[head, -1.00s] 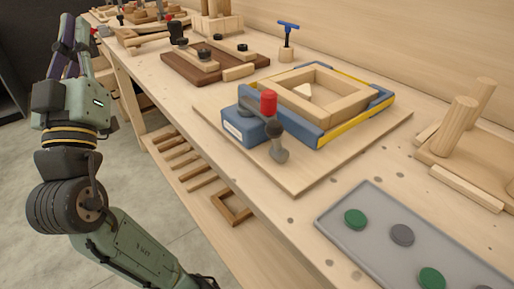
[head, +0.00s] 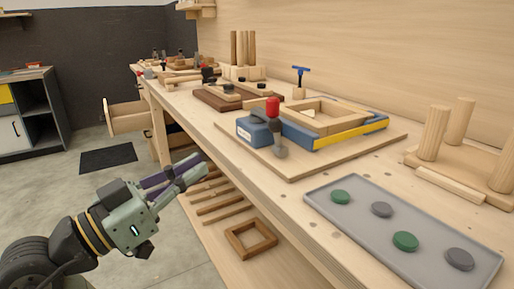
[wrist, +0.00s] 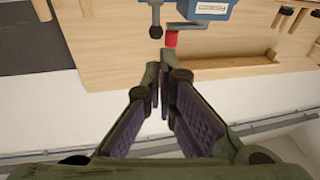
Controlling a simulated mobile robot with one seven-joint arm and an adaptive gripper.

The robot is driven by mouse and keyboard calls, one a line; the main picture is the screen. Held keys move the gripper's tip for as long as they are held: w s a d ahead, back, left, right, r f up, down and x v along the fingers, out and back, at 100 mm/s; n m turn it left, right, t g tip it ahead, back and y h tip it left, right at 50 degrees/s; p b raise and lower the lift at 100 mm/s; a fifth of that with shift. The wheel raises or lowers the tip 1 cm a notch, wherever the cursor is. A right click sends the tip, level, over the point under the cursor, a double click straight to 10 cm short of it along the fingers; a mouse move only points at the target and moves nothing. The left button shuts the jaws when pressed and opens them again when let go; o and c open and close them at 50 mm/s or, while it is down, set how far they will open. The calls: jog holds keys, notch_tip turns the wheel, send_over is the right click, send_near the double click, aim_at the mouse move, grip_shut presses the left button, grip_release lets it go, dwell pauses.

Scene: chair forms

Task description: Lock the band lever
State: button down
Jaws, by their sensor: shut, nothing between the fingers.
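The band clamp has a blue housing (head: 252,131) with a red-tipped lever (head: 273,108) standing up from it and a grey knob (head: 280,152) at its front. Its blue and yellow band (head: 345,138) goes around a wooden frame (head: 330,115) on a board. My gripper (head: 202,168) is shut and empty, left of the bench edge and apart from the clamp. In the wrist view, the fingertips (wrist: 160,62) point toward the red tip (wrist: 171,39) and the grey knob (wrist: 156,31), with a gap between. The housing (wrist: 207,8) is cut off at the top.
A grey tray (head: 355,240) with green and grey discs lies at the bench's near right. Wooden pegs (head: 433,132) stand on a base behind it. A blue-handled tool (head: 300,75) stands behind the clamp. The bench edge and lower slatted shelf (head: 225,205) are near my gripper.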

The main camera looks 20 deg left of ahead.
jog(key=shift+d, duration=0.1)
dwell(0.3)
jog(key=p, duration=0.2)
send_near(276, 137)
jog(key=w+r, duration=0.1)
jog(key=w+d+r, duration=0.1)
jog(key=w, duration=0.1)
jog(key=w+r, duration=0.1)
jog(key=w, duration=0.1)
jog(key=shift+w+d+r, duration=0.15)
jog(key=shift+w+d, duration=0.1)
jog(key=shift+w+r+p, duration=0.1)
jog(key=shift+w+p, duration=0.05)
jog(key=shift+p, duration=0.2)
